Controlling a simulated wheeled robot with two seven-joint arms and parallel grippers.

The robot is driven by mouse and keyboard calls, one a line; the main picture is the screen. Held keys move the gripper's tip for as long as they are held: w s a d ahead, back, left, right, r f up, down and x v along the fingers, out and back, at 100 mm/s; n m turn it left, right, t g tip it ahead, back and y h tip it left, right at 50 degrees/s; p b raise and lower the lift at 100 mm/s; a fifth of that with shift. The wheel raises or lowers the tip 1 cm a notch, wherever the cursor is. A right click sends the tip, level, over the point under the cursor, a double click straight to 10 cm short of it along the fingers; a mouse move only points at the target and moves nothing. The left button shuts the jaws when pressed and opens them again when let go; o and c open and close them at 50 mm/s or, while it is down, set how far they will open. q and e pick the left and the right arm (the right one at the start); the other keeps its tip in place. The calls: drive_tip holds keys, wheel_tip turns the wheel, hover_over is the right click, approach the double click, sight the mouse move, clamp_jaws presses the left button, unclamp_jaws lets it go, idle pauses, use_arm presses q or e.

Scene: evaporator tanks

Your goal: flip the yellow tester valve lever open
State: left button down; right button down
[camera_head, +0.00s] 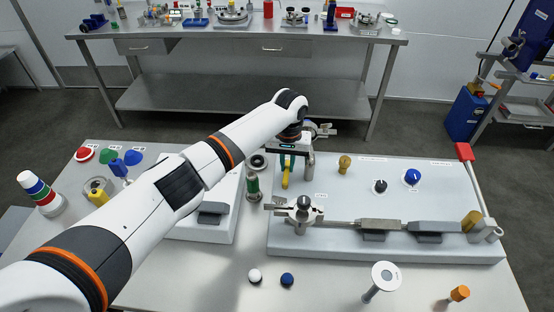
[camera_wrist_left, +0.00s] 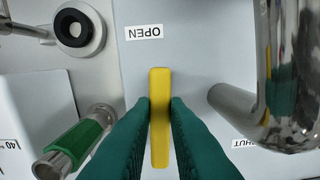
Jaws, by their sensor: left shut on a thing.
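The yellow tester valve lever (camera_head: 286,177) hangs below my left gripper (camera_head: 287,163), at the left part of the white panel. In the left wrist view the lever (camera_wrist_left: 160,82) is a straight yellow bar. The green fingers of my left gripper (camera_wrist_left: 160,108) are shut on it from both sides. Its free end points toward the OPEN label (camera_wrist_left: 143,32). A SHUT label (camera_wrist_left: 243,143) sits to the lower right. The lever's pivot is hidden in both views. My right gripper does not show.
A chrome pipe (camera_wrist_left: 286,75) stands close to the right of the lever. A green-handled cylinder (camera_wrist_left: 75,145) stands to the left. On the panel are a blue knob (camera_head: 412,177), a black knob (camera_head: 380,186) and a red-topped lever (camera_head: 465,152). The front table has small loose parts.

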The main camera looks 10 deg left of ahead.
sight(286, 167)
use_arm(q)
drive_tip(key=shift+a+r+n, duration=0.1)
drive_tip(key=shift+a+n, duration=0.05)
drive_tip(key=shift+n, duration=0.25)
drive_tip(key=c, duration=1.4)
unclamp_jaws()
wheel_tip(286, 167, up, 12)
drive_tip(key=b, duration=0.2)
drive_tip(key=shift+b, duration=0.4)
